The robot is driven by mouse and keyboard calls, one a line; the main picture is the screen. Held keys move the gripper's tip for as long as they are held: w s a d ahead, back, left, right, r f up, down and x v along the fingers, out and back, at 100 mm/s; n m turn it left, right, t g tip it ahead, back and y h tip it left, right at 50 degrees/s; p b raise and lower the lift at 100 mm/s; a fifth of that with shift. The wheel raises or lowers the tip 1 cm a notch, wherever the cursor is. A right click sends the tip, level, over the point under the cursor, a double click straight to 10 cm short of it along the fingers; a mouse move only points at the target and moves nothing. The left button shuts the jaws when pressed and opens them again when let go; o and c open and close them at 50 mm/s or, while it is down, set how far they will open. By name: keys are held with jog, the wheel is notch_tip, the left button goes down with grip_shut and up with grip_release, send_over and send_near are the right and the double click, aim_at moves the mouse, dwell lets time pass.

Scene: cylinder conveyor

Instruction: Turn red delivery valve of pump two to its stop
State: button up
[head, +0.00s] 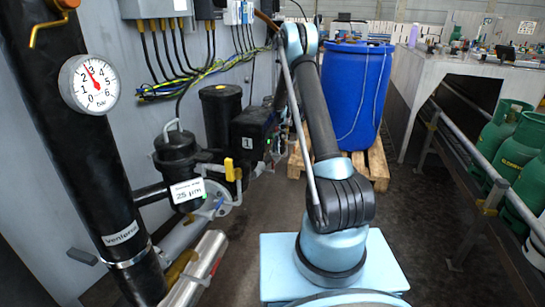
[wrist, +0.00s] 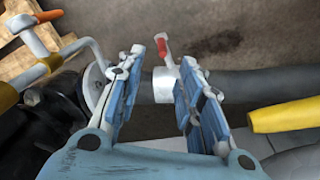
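In the wrist view a small valve with a red lever (wrist: 163,47) sits on a dark pipe with a silver collar (wrist: 164,86). My gripper (wrist: 175,56) is open, its two blue fingers apart over the collar. In the head view a pump box marked 1 (head: 248,143) stands by the wall. My arm covers the area behind it, and neither my gripper nor the red lever can be made out there.
An orange-handled lever (wrist: 29,34) is at the wrist view's upper left, a yellow handle (wrist: 296,115) at right. In the head view a blue drum (head: 355,95) stands on a pallet (head: 377,165); green gas bottles (head: 517,150) stand behind a railing at right. Floor between is clear.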

aim_at(273, 166)
jog(key=shift+s+r, duration=0.1)
jog(key=shift+r, duration=0.55)
jog(key=shift+c, duration=0.6)
jog(key=c, duration=0.4)
jog(key=shift+w, duration=0.4)
grip_shut()
jog(key=w+m+g, duration=0.2)
jog(key=w+m, duration=0.7)
jog(key=s+f, duration=0.4)
jog(key=f, duration=0.5)
jog(key=shift+s+d+f, duration=0.3)
jog(key=shift+s+f, duration=0.05)
jog(key=shift+f, duration=0.05)
